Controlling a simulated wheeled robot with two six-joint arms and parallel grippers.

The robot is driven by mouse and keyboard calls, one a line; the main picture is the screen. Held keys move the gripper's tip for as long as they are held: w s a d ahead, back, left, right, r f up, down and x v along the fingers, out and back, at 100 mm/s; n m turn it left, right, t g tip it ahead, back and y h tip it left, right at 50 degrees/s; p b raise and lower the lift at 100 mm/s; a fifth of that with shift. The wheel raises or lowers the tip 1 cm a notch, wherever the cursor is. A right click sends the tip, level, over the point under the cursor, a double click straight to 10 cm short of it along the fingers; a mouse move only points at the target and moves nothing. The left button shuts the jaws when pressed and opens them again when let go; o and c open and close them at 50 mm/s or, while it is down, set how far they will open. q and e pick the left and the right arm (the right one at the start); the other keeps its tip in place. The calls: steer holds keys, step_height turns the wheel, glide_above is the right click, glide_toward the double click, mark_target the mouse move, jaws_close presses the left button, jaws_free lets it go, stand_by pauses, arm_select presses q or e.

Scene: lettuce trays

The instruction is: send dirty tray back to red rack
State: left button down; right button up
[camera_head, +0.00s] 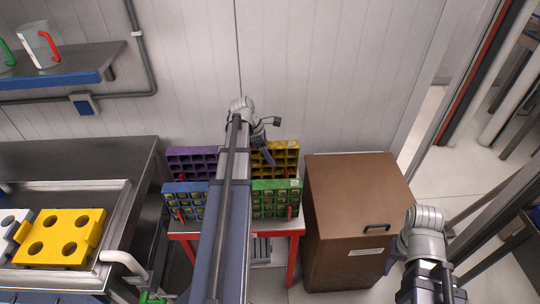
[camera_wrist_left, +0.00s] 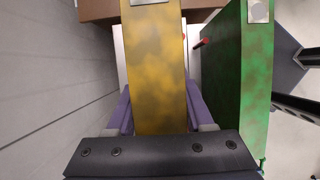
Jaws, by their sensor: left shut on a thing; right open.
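A yellow tray (camera_head: 285,147) with brown stains stands upright at the back right of the red rack (camera_head: 291,262), a small red-legged stand with a pale top. My left gripper (camera_head: 265,155) is shut on this tray. In the left wrist view the yellow tray (camera_wrist_left: 156,70) fills the space between the purple fingers, and a stained green tray (camera_wrist_left: 240,85) stands beside it with a gap. In the head view the green tray (camera_head: 275,185) is in front of the yellow one. I cannot tell whether the yellow tray rests on the rack. My right gripper is out of view.
A purple tray (camera_head: 190,152) and a blue tray (camera_head: 184,187) stand on the rack's left side, partly behind my left arm. A brown cabinet (camera_head: 355,205) stands close on the right. A metal sink (camera_head: 122,205) with a clean yellow block (camera_head: 62,228) is at left.

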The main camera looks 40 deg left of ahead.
mark_target(272, 144)
arm_select(q)
steer(key=shift+f+b, duration=0.55)
steer(key=shift+b, duration=0.05)
jaws_free()
stand_by(0.4)
steer(key=shift+r, duration=0.15)
step_height(272, 144, up, 8)
steer(key=p, duration=0.8)
